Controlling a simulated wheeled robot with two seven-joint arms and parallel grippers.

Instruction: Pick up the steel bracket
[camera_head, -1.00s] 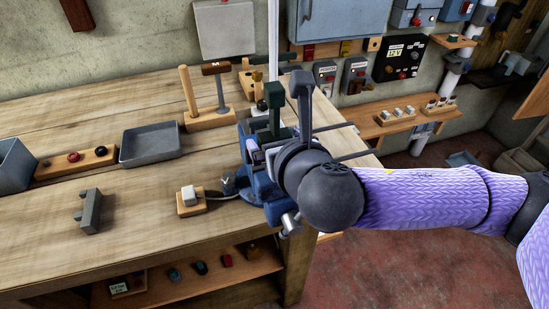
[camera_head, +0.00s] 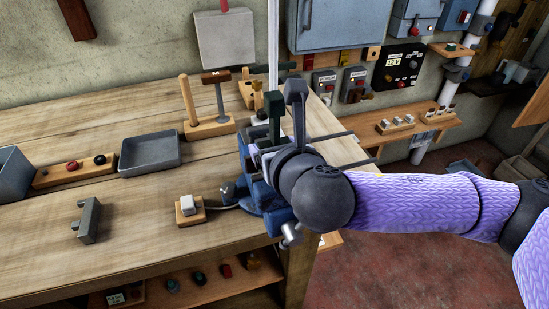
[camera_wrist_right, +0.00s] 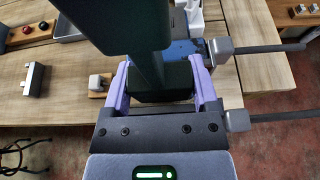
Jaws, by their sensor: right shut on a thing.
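The steel bracket, a grey piece with short prongs (camera_head: 88,221), lies on the bench top at the left. It also shows at the left of the right wrist view (camera_wrist_right: 33,79). My right gripper (camera_wrist_right: 162,88) is at the blue vise (camera_head: 262,192), well to the right of the bracket. Its lavender fingers are shut on a dark green upright part (camera_wrist_right: 150,70), which also shows in the head view (camera_head: 274,106). The lower end of that part is hidden, so I cannot tell whether it touches the vise. My left gripper is out of view.
A white switch on a wooden block (camera_head: 189,208) stands between the bracket and the vise. Behind are a grey tray (camera_head: 150,154), a button block (camera_head: 74,170) and a wooden stand with a hammer (camera_head: 209,127). Bare bench surrounds the bracket.

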